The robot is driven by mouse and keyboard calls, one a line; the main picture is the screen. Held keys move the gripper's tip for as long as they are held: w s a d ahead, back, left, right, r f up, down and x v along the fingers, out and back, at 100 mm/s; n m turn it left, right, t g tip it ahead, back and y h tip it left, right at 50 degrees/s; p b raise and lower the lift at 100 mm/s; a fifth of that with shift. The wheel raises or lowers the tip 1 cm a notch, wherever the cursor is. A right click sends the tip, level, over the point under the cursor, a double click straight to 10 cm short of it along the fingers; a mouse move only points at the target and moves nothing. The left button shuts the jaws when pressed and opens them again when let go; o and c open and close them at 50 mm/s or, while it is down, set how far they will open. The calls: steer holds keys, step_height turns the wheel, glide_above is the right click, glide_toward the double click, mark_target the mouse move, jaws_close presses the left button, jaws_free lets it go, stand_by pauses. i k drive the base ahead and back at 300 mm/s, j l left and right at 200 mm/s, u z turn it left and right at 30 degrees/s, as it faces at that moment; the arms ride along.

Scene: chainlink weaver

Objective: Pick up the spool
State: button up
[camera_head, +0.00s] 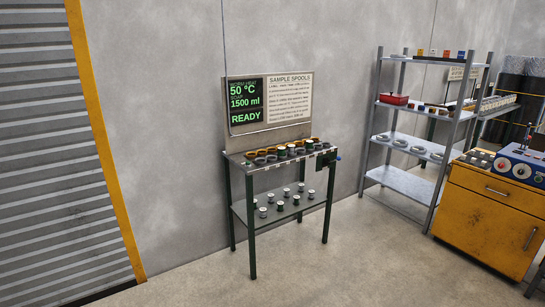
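A small table (241,166) with dark green legs stands against the grey wall, under a sign headed "SAMPLE SPOOLS". Several small spool-like pieces stand in rows on its top, among them a green-sided spool (282,152). Several more spools with pale tops stand on its lower shelf, one of them a front spool (262,212). I cannot tell which spool is meant. My gripper is not in view.
A sign board (290,98) shows 50 °C, 1500 ml and READY. A metal shelf rack (403,183) and a yellow cabinet (490,213) stand on the right. A ribbed shutter (50,150) is on the left. The floor (330,270) before the table is clear.

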mark_target(291, 146)
steer(key=i, duration=2.2)
steer(key=i+u, duration=0.1)
steer(key=i, duration=0.45)
steer(key=i+l+u, duration=0.1)
steer(key=i, duration=0.4)
steer(key=i+l+u, duration=0.1)
steer(key=i, duration=0.45)
steer(key=i+l+u, duration=0.1)
steer(key=i, duration=0.45)
steer(key=l, duration=0.1)
